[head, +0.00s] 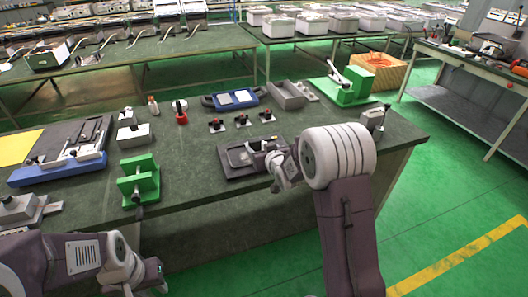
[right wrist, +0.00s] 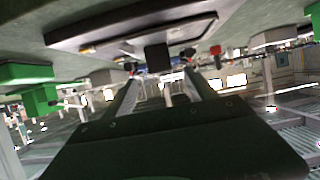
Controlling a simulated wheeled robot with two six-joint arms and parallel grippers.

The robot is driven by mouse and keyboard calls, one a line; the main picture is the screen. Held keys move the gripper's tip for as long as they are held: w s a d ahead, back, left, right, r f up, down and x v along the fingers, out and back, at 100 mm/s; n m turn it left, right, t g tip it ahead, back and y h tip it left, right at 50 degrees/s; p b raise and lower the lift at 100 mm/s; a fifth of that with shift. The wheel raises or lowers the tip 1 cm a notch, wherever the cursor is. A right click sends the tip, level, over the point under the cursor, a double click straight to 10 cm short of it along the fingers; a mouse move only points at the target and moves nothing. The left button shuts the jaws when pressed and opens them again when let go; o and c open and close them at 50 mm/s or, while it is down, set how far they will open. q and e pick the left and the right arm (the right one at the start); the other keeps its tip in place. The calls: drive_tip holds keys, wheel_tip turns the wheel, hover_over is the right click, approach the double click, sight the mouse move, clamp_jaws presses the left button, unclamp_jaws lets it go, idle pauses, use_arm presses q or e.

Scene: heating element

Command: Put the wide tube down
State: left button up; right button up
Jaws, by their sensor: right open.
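My right gripper (head: 258,147) is over the dark tray (head: 232,173) near the right part of the workbench. In the right wrist view its two fingers (right wrist: 160,82) stand apart, with nothing clearly held between them. The tray (right wrist: 105,38) shows at the top of that view, with a dark block (right wrist: 157,57) beside it. I cannot make out a wide tube for sure; the gripper and arm hide part of the tray. My left gripper (head: 157,276) is low at the lower left, in front of the bench; its fingers are too unclear to judge.
A green fixture (head: 138,182) stands left of the tray. Behind it are small black clamps with red parts (head: 242,120), a blue case (head: 230,99) and a grey bin (head: 286,95). A green press (head: 350,84) stands at the back right. Bare bench lies between fixture and tray.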

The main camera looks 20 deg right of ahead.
drive_tip(key=v, duration=0.3)
